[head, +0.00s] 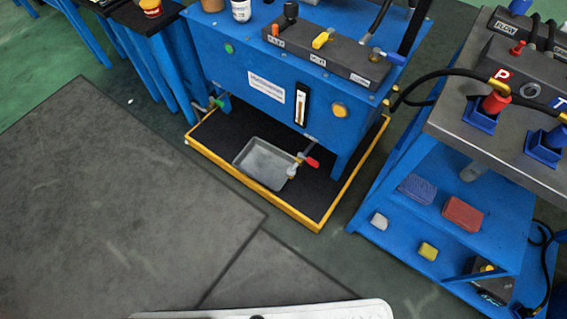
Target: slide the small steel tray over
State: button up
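The small steel tray (258,163) is a grey, shallow, open rectangular pan. It lies slightly turned on the black floor of a yellow-rimmed drip pan (268,205), under the front of a blue tank unit (262,62). A drain valve with a red handle (312,162) sits at the tray's right corner, its brass spout over or touching the rim; I cannot tell which. The tray looks empty. My gripper does not show. A white part at the bottom edge seems to be my own body.
A second valve with a green handle (217,103) is at the drip pan's left. A blue trolley (440,225) with sponges and blocks stands at right, with a black hose (425,87) above. Grey floor mats (120,200) lie clear in front and left.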

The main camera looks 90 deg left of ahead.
aim_at(267, 164)
jog(key=u, duration=2.9)
